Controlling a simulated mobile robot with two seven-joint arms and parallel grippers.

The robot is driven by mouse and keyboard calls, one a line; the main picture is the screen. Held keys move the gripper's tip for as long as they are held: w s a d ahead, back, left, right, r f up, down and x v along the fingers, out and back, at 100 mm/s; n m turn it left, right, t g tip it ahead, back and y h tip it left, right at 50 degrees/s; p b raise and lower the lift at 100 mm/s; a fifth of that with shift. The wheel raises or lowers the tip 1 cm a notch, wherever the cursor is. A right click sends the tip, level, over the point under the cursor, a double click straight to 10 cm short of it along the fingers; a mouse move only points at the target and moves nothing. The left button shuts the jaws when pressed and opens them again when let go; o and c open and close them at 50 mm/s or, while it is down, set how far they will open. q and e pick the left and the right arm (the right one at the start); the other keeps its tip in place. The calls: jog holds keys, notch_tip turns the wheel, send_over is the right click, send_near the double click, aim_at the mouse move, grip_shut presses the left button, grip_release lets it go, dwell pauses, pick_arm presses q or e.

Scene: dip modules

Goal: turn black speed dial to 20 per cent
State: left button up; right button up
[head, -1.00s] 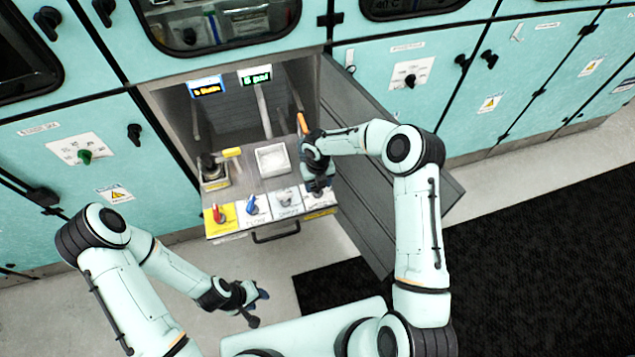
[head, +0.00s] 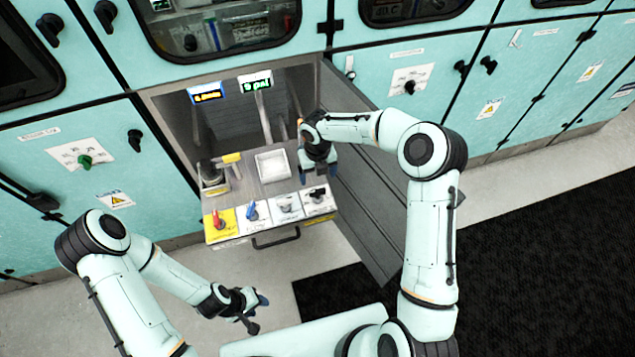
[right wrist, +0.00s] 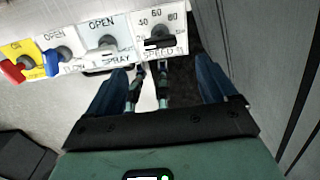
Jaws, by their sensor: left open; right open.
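The black speed dial (head: 318,193) is on a white plate at the right end of the drawer's front row. In the right wrist view the dial (right wrist: 160,41) has a bar handle lying roughly crosswise, under printed 20, 40, 60 and 80 marks; its exact setting is hard to read. My right gripper (head: 318,178) is open and empty, just behind the dial in the head view. Its blue fingers (right wrist: 162,85) are spread apart in the right wrist view, not touching the dial. My left gripper (head: 256,310) is open and empty, low in front of the drawer.
The open grey door (head: 375,215) borders the drawer's right side. Two small displays hang inside the cabinet.

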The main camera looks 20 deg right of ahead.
notch_tip(320, 180, up, 4)
jog(key=shift+r, duration=0.1)
dwell(0.6)
jog(key=s+a+f+m+g+y, duration=0.1)
jog(key=s+a+f+m+y, duration=0.15)
jog(key=s+f+m, duration=0.65)
jog(key=s+a+f+m+y, duration=0.25)
jog(key=s+f+m, duration=0.4)
jog(key=m, duration=0.45)
jog(key=s+d+f+m, duration=0.2)
jog(key=s+m, duration=0.4)
jog(key=m, duration=0.4)
jog(key=s+d+f+m+t+h, duration=0.1)
jog(key=s+f+m, duration=0.3)
jog(key=s+m, duration=0.3)
jog(key=shift+d+m, duration=0.4)
jog(key=shift+m, duration=1.4)
jog(key=shift+f, duration=0.1)
